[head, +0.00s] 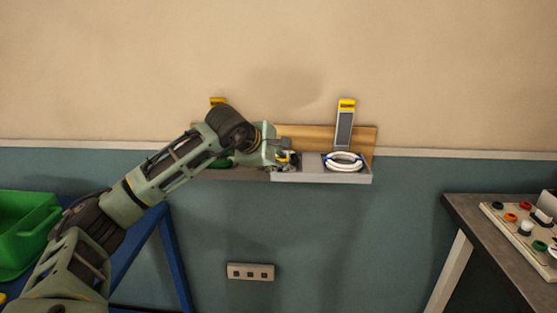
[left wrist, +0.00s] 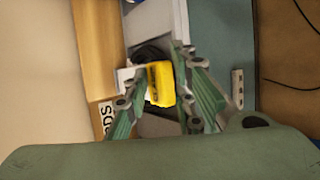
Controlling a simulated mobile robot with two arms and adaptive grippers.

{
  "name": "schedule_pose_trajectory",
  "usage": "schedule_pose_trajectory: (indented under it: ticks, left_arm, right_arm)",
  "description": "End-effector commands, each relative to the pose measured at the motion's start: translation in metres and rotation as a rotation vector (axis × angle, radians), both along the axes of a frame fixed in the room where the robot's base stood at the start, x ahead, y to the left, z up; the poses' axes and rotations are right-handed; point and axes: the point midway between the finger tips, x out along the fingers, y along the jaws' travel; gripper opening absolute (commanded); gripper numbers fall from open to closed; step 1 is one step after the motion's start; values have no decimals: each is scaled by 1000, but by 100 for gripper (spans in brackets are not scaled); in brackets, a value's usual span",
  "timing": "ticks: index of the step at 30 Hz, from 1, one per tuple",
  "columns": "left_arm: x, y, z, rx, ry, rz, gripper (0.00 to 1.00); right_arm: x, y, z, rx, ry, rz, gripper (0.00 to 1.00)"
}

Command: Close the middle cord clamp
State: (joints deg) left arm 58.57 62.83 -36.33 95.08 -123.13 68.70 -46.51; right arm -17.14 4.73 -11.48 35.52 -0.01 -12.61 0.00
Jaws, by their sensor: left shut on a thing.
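A wall rack of cord clamps hangs ahead, with a grey tray (head: 318,177) along its front. The right clamp (head: 345,122) has its grey, yellow-tipped flap standing upright above a white coiled cord (head: 343,162). The left clamp's yellow tip (head: 218,101) shows above my arm. My left gripper (head: 288,160) is at the middle clamp and covers most of it. In the left wrist view, the middle clamp's yellow end (left wrist: 160,83) sits between the fingers of my left gripper (left wrist: 165,92), which is shut on it. A dark cord (left wrist: 151,54) lies behind it. My right gripper is out of view.
A wooden backboard (head: 310,137) is behind the clamps, with partial lettering in the wrist view. A green bin (head: 22,225) is at left by a blue frame (head: 172,250). A table (head: 470,220) with a button panel (head: 515,235) is at right. An outlet strip (head: 250,272) is below.

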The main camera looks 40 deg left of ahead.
Motion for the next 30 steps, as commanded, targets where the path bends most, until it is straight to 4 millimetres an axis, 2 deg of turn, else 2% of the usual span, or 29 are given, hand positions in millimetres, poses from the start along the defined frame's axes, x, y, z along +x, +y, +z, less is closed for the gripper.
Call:
schedule_pose_trajectory:
  ticks: [1,6,7,9,24,30]
  left_arm:
    - [-1,-2,-7,-5,18,-1,0]
    - [-1,-2,-8,-5,18,-1,0]
    - [-1,-2,-8,-5,18,-1,26]
    - [-1,-1,-7,-4,17,0,31]
    - [0,0,-1,-1,4,1,31]
    - [-6,1,21,1,2,3,31]
  right_arm:
    - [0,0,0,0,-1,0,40]
    - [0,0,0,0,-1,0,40]
    - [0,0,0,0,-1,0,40]
    - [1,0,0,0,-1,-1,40]
    - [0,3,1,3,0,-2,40]
    - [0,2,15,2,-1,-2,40]
